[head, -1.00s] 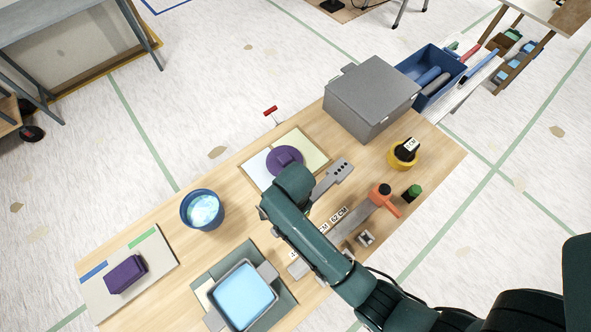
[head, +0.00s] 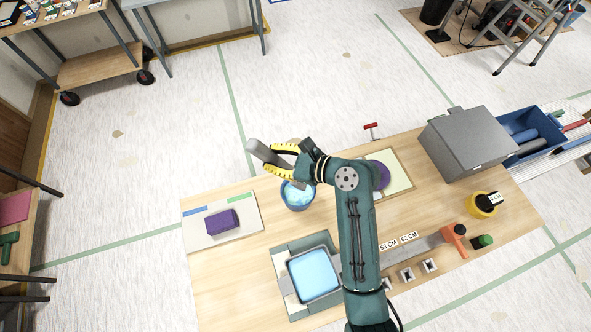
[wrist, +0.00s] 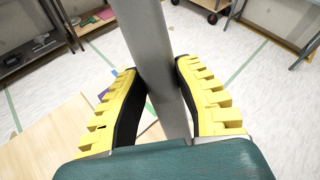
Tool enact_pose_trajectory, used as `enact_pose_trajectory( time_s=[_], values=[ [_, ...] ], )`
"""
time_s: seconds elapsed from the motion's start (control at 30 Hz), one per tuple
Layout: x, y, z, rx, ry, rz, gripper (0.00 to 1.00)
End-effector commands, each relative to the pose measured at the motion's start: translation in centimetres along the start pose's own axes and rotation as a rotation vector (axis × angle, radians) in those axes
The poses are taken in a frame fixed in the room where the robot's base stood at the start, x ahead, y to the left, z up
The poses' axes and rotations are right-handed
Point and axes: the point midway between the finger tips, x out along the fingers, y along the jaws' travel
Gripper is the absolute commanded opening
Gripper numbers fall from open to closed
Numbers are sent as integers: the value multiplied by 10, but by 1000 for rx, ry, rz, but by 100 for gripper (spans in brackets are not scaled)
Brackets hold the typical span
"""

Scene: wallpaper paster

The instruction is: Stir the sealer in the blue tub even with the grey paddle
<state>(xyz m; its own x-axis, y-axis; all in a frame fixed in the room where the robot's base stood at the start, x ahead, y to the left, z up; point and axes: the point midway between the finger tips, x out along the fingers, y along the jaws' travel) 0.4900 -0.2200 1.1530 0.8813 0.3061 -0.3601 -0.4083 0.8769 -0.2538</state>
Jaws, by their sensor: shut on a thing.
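My gripper (head: 284,158), with yellow-edged fingers, is shut on the grey paddle (head: 262,152). It is at the far side of the table, beside and apparently above the blue tub. In the wrist view the paddle's grey shaft (wrist: 162,70) runs between the fingers (wrist: 160,95). Its thick end points up and left in the head view; its other end is hidden. The blue tub (head: 285,203) stands upright on the table, partly covered by my wrist. Pale blue sealer (head: 298,195) shows inside; its evenness is hard to judge. I cannot tell whether the paddle touches it.
A purple block (head: 222,222) lies on a pale board (head: 195,236) left of the tub. A light-blue-filled tray (head: 313,274) is nearer. A grey box (head: 468,145), yellow tape roll (head: 484,203) and orange-handled tool (head: 455,232) are at right. Bare wood lies at near left.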

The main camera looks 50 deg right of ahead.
Motion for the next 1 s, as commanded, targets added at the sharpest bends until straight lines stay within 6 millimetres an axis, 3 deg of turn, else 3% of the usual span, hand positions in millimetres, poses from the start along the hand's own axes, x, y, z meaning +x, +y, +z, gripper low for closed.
enact_pose_trajectory(
  time_s=[0.1,0.27,0.8,1.0],
  values=[
    [1,-4,11,1,-24,-11,0],
    [6,1,6,1,-26,-11,0],
    [44,32,-23,-1,-24,-10,0],
    [44,30,-44,2,-22,-12,0]
  ],
)
